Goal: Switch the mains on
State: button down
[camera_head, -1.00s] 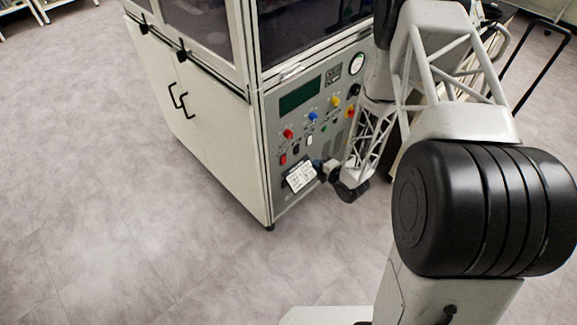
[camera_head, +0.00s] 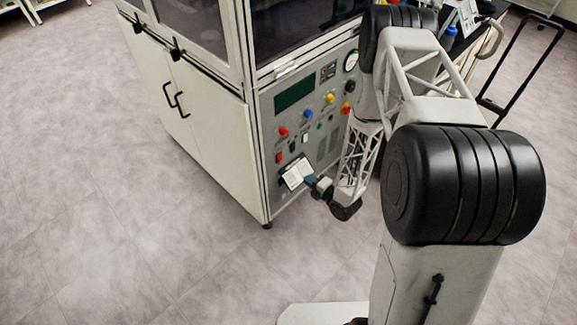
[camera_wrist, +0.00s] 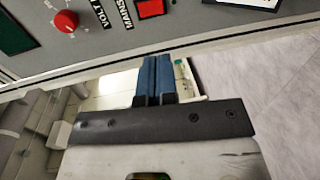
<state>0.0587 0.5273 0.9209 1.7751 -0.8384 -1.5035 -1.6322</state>
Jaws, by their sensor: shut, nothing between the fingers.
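The red mains switch (camera_head: 279,157) is at the lower left of the grey control panel (camera_head: 272,118). In the wrist view the red switch (camera_wrist: 150,8) sits beside the MAINS label (camera_wrist: 124,10), at the top edge. Whether it is on or off is too small to tell. My gripper (camera_head: 310,181) is low in front of the panel, right of and below the switch, by a white card. In the wrist view its blue fingers (camera_wrist: 155,80) are together and empty, below the switch in the picture. They appear apart from it.
A red knob (camera_head: 283,132) is above the switch, with blue (camera_head: 308,114) and yellow (camera_head: 330,98) knobs to its right. The white card (camera_head: 297,174) is just below the switches. A red emergency-stop-like button (camera_head: 346,108) is near my arm. Floor in front is clear.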

aim_at(280, 160)
jog(key=shift+a, duration=0.1)
jog(key=x, duration=1.3)
jog(key=shift+w+a+f, duration=0.1)
jog(key=shift+w+a, duration=0.15)
jog(key=shift+w, duration=0.1)
jog(key=shift+w+a, duration=0.1)
jog(key=shift+a, duration=0.05)
dwell(0.4)
jog(key=f+v, duration=0.3)
jog(key=v, duration=1)
jog(key=shift+s+d+f, duration=0.15)
jog(key=shift+s+d, duration=0.2)
jog(key=shift+d, duration=0.05)
jog(key=shift+s+d, duration=0.1)
jog(key=f+v, duration=0.1)
jog(key=v, duration=0.7)
jog(key=shift+s+d, duration=0.25)
jog(key=shift+s, duration=0.05)
dwell(0.3)
